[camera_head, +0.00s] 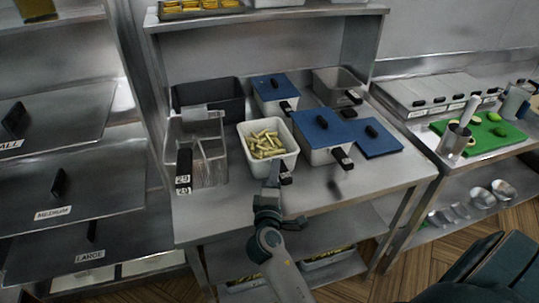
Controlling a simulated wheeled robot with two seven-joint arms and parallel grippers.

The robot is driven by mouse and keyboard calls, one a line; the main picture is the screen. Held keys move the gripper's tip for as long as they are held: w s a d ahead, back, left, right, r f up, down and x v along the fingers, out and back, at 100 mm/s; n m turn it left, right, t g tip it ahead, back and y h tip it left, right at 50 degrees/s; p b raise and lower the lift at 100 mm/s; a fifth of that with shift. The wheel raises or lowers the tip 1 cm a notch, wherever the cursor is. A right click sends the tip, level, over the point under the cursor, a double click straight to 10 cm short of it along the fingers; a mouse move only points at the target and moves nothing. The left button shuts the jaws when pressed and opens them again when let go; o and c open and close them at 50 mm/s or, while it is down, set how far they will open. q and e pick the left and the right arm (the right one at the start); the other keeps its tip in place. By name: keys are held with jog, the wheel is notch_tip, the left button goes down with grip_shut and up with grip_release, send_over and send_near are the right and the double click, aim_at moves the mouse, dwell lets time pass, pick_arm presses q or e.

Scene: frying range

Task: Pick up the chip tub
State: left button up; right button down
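The chip tub (249,151) is a white, open-topped container filled with pale yellow chips (264,143). It appears to stand level on the steel counter. A dark handle (286,179) shows at its near right side. My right gripper (272,178) is at the tub's near side, just left of the handle, and covers part of the front wall. I cannot tell whether the fingers touch the tub or handle, or whether they are open or shut. My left gripper is not in view.
A blue-lidded tub (322,127) stands close on the right, with a loose blue lid (378,140) beyond it. A black bin (208,98) and a smaller blue-lidded tub (272,88) are behind. Bare counter (225,203) lies in front.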

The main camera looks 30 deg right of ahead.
jog(key=shift+r, duration=0.1)
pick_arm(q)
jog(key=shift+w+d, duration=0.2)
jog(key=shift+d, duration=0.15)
pick_arm(e)
jog(key=shift+r, duration=0.1)
jog(key=shift+r, duration=0.2)
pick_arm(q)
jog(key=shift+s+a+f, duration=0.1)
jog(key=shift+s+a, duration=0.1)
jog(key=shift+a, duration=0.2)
pick_arm(e)
notch_tip(320, 180, up, 9)
jog(key=shift+r, duration=0.2)
